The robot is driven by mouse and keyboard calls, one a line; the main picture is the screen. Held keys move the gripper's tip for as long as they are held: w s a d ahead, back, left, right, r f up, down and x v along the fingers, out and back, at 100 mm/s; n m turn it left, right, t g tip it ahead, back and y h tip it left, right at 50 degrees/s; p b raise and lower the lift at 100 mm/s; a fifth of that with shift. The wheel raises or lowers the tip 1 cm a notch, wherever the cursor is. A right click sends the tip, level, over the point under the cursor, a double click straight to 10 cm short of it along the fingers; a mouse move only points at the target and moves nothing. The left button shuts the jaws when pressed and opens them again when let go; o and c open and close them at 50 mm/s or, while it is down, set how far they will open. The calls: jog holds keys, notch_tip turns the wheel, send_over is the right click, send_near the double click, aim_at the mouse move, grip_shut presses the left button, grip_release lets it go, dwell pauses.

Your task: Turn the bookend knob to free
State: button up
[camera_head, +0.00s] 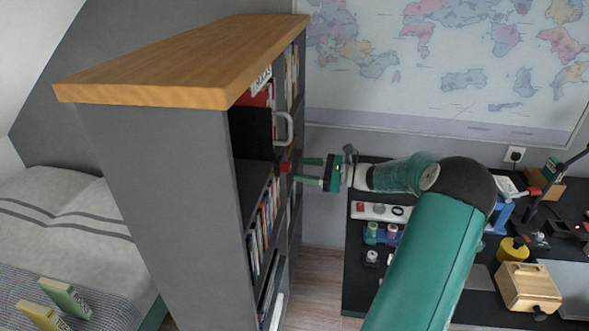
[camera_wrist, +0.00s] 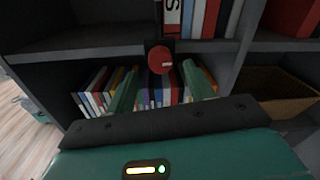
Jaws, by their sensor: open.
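The round red bookend knob (camera_wrist: 160,60) sits on a dark plate at the shelf edge in the wrist view. A short pale mark on its face lies roughly level, right of centre. In the head view the knob (camera_head: 286,167) is a small red spot at the bookcase's open side. My gripper (camera_head: 299,169) is open and points left at the knob, close in front of it. In the wrist view its green fingers (camera_wrist: 160,78) stand left and right of the knob, with no clear contact. Whether the fingertips reach the knob's depth is hard to tell.
The grey bookcase (camera_head: 165,190) with a wooden top holds books (camera_head: 263,225) below the knob. A grey loop handle (camera_head: 284,128) sticks out just above my gripper. A dark desk (camera_head: 357,250) with small items stands right. A bed (camera_head: 70,215) lies left.

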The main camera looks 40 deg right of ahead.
aim_at(290, 168)
jog(key=x, duration=0.3)
jog(key=shift+w, duration=0.15)
jog(key=c, duration=1)
jog(key=shift+o, duration=0.2)
jog(key=shift+n, duration=0.3)
jog(key=n, duration=1.3)
jog(key=shift+n, duration=0.3)
jog(key=shift+n+y, duration=0.4)
jog(key=shift+n, duration=1.6)
